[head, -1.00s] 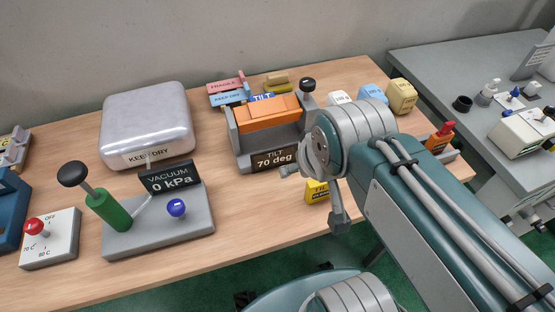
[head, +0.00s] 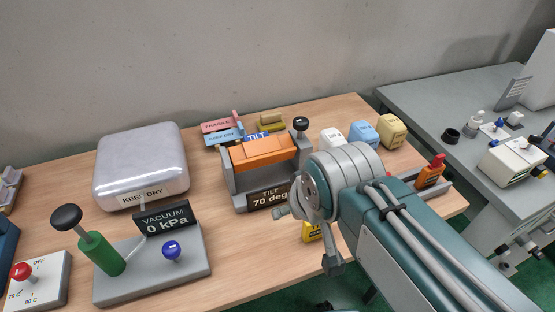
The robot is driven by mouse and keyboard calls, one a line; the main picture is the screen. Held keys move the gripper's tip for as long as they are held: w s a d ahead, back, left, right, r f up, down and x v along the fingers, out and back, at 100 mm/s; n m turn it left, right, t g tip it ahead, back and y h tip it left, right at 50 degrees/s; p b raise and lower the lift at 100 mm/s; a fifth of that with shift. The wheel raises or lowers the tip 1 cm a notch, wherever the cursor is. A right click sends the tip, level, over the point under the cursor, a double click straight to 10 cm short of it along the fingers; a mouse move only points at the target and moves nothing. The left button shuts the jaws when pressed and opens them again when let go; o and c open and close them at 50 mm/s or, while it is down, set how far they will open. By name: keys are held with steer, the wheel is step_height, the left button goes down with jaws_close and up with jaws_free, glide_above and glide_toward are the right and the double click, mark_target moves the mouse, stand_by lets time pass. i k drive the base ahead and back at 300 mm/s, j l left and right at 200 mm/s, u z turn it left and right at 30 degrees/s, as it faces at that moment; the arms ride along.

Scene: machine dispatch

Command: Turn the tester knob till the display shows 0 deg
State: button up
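The tilt tester (head: 240,190) is a grey frame holding an orange block (head: 263,151), on the table's middle in the head view. Its display (head: 268,196) reads TILT 70 deg, with the right end partly covered by my arm. A black knob (head: 301,124) stands on a post at the tester's right side. The end of my arm is in front and to the right of the tester, apart from the knob in the picture. My gripper is mostly hidden by my own wrist, so its fingers cannot be made out clearly. Nothing is seen held.
A vacuum unit (head: 190,272) with a green-and-black lever and blue knob stands at left, before a silver case (head: 140,160). White, blue and yellow blocks (head: 362,133) stand right of the tester. A yellow item (head: 311,232) lies near the front edge.

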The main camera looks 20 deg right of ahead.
mark_target(301, 124)
steer(key=l+z, duration=0.2)
steer(key=z, duration=0.15)
steer(key=l+z, duration=0.2)
steer(key=z, duration=0.15)
steer(key=l+z, duration=0.2)
steer(key=z, duration=0.15)
